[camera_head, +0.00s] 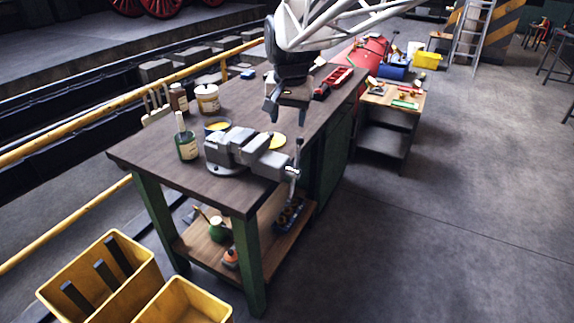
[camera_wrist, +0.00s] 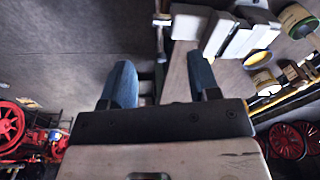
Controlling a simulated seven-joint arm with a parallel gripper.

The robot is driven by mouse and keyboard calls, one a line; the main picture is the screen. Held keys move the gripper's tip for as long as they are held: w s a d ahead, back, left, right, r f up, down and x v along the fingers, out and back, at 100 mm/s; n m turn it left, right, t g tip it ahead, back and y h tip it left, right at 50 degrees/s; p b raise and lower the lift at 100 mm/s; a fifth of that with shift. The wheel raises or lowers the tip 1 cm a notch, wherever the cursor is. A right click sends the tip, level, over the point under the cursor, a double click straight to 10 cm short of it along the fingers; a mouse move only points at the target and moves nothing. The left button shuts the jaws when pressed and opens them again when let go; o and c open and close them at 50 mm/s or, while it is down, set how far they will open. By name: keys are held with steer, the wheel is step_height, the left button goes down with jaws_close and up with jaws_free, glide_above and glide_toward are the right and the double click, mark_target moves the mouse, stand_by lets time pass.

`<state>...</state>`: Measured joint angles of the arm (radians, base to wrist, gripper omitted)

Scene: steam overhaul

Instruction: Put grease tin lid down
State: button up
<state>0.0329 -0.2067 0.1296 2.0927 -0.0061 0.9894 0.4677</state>
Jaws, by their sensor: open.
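In the wrist view, the two blue fingers (camera_wrist: 162,82) are wide apart. A pale strip (camera_wrist: 179,68) shows between them, beside the right finger; I cannot tell what it is.
A red tray (camera_head: 338,77) lies at the far end. Bare bench top lies in front of the white jar.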

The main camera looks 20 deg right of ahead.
steer(key=s+f+n, duration=0.2)
steer(key=s, duration=1.1)
steer(key=s+a+f+n+t, duration=0.1)
steer(key=s+f+n, duration=0.2)
steer(key=s, duration=1)
steer(key=shift+s+a+f, duration=0.25)
steer(key=shift+s+f, duration=0.05)
steer(key=shift+s, duration=0.05)
